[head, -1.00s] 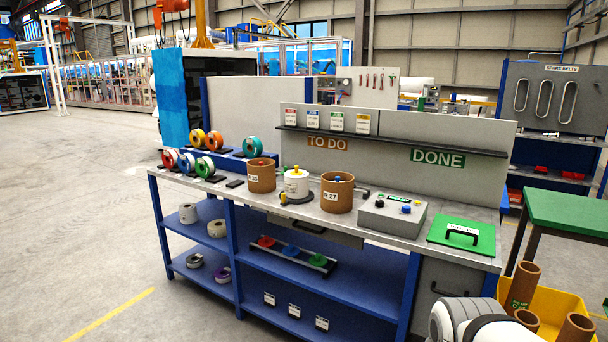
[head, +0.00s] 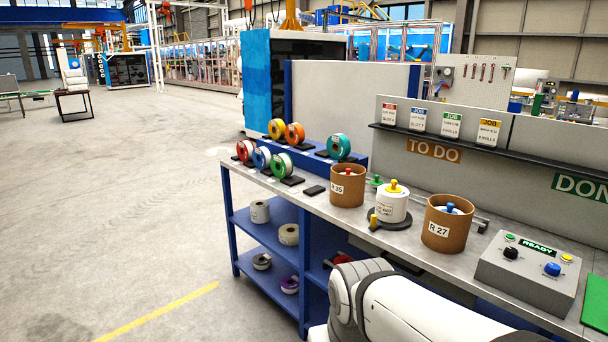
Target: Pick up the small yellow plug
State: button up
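Two yellow pieces show on the bench near the white roll (head: 392,206). One yellow plug (head: 394,187) sits on top of the roll. A smaller yellow piece (head: 374,221) stands low at the left front edge of the roll's round black base (head: 398,226). I cannot tell for sure which is the small yellow plug. My white arm reaches across the lower right of the picture, in front of the bench. My gripper is not in view.
Brown tubes marked R 35 (head: 347,190) and R 27 (head: 444,232) flank the white roll. A green knob (head: 376,181) is behind it. A grey control box (head: 533,272) with a READY display sits at the right. Coloured spools stand at the bench's left. Open floor (head: 130,220) lies left.

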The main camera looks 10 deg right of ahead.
aim_at(393, 188)
jog(key=z, duration=0.25)
jog(key=i, duration=1.75)
jog(key=z, duration=0.95)
jog(key=k, duration=0.7)
jog(key=z, duration=0.15)
jog(key=i, duration=0.75)
jog(key=u, duration=0.1)
